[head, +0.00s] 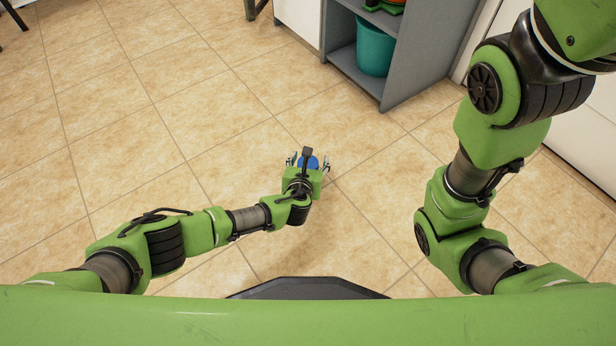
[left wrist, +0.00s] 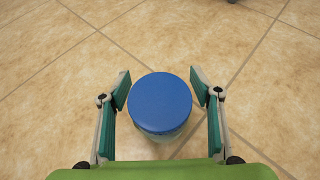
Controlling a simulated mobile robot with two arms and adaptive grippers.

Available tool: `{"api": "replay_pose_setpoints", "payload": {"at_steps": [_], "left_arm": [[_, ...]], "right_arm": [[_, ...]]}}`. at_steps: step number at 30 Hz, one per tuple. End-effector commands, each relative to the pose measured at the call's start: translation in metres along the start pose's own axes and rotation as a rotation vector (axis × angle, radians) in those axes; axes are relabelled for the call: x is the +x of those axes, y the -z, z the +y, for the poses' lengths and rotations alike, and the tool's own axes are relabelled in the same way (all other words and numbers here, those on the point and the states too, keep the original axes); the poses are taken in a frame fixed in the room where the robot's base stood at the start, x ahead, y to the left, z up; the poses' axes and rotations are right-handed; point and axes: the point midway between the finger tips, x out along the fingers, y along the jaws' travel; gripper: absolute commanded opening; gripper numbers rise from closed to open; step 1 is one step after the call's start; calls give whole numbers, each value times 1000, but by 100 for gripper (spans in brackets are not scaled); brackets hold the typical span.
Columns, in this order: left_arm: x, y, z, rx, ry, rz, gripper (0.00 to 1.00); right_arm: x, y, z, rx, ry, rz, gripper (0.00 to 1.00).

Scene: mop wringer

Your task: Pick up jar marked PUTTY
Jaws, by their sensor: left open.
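A jar with a round blue lid (left wrist: 160,102) stands on the tiled floor, seen from above in the left wrist view. Any label on its side cannot be read. In the head view its blue lid (head: 309,162) shows just past my left gripper (head: 308,161), which partly hides it. In the left wrist view my left gripper (left wrist: 161,92) is open, with one finger on each side of the jar. Small gaps show between the fingers and the jar. My right arm is raised at the right of the head view, and its gripper is out of the picture.
A grey shelf unit (head: 398,62) stands on the floor at the upper right, with a teal bucket (head: 375,48) on its lower shelf. A white cabinet (head: 298,18) is beside it. The tiled floor around the jar is clear.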

Motion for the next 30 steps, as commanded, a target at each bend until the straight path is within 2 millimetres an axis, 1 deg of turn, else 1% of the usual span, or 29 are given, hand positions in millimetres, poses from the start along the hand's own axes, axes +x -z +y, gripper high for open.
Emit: {"api": "replay_pose_setpoints", "payload": {"at_steps": [1, 2, 6, 12, 13, 14, 15, 17, 18, 20, 21, 30], "left_arm": [[8, 4, 0, 0, 0, -1, 58], [10, 3, 0, 0, 0, -1, 58], [14, 0, 0, 0, 0, -1, 58], [14, 0, 0, 0, 0, 0, 58], [14, 0, 0, 0, 0, 0, 55], [14, 0, 0, 0, 0, 0, 47], [14, 0, 0, 0, 0, 0, 37], [14, 0, 0, 0, 0, 0, 22], [14, 0, 0, 0, 0, 1, 11], [14, 1, 0, 0, 0, 1, 5], [14, 1, 0, 0, 0, 2, 0], [13, 4, 0, 0, 0, 6, 0]], "right_arm": [[-10, 2, -2, 0, 0, -3, 54], [-11, 3, -2, 0, 0, -2, 54], [-12, 4, -3, 0, 1, -1, 54], [-11, 4, -3, 0, 1, -1, 54], [-11, 4, -3, 0, 1, -1, 54], [-11, 4, -3, 0, 1, -1, 54], [-11, 4, -3, 0, 1, -1, 54], [-11, 4, -3, 0, 1, -1, 54], [-11, 4, -3, 0, 1, 0, 54], [-11, 4, -3, 0, 1, 0, 54], [-11, 4, -3, 0, 1, 0, 54], [-11, 4, -3, 0, 1, 0, 54]]}}
